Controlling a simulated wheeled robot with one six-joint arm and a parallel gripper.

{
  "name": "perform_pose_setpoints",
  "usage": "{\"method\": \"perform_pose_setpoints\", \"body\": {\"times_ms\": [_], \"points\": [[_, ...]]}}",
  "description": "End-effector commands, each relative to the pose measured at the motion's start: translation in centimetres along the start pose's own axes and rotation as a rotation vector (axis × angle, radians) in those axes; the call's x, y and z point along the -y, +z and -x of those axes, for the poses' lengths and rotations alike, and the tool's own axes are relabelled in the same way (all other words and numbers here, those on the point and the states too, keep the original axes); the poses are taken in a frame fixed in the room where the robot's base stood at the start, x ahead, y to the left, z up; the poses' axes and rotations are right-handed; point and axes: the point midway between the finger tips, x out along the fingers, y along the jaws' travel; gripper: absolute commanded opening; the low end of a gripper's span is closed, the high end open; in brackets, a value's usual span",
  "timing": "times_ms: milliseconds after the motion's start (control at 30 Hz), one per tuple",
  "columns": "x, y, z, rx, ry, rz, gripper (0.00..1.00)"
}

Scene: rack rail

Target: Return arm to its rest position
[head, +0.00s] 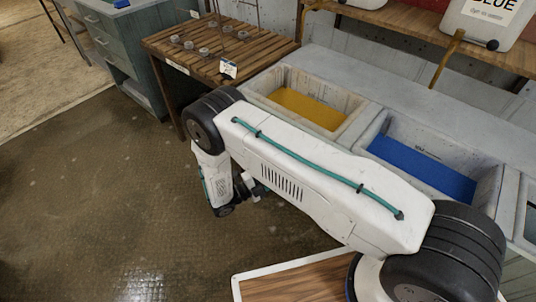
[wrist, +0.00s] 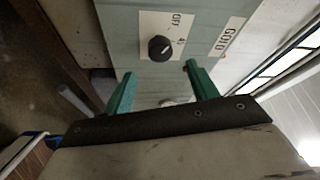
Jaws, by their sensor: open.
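My arm crosses the head view from the lower right, bends at a dark joint near the middle left and folds down beside the vats. My gripper (wrist: 160,70) shows in the wrist view as two green fingers spread apart, with nothing between them. Beyond the fingers is a pale green panel with a black knob (wrist: 159,47) on a white plate marked OFF. A label reading GOLD (wrist: 228,37) is beside it. The fingers appear apart from the knob. In the head view the fingers are hidden or too small to tell.
A vat with yellow liquid (head: 309,108) and one with blue liquid (head: 424,168) stand close beside my arm. A slatted wooden table (head: 215,68) with several small metal pieces is behind it. A drawer cabinet (head: 105,40) stands at upper left. The floor at left is clear.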

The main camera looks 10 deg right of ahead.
Motion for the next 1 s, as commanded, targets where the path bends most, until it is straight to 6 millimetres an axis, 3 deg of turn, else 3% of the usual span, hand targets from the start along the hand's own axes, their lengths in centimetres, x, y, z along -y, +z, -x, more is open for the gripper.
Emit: {"method": "perform_pose_setpoints", "body": {"times_ms": [233,367,500,567,767,1000], "points": [[0.0,0.0,0.0,0.000,0.000,-0.022,0.58],[-0.4,-0.1,-0.1,-0.006,0.021,-0.138,0.58],[-2.2,-2.6,-0.5,-0.071,0.063,-0.298,0.58],[-2.1,-3.8,-0.6,-0.113,0.086,-0.382,0.58],[1.4,-6.9,-1.2,-0.298,0.158,-0.685,0.58],[8.1,-10.6,-2.4,-0.588,0.213,-1.060,0.58]]}}
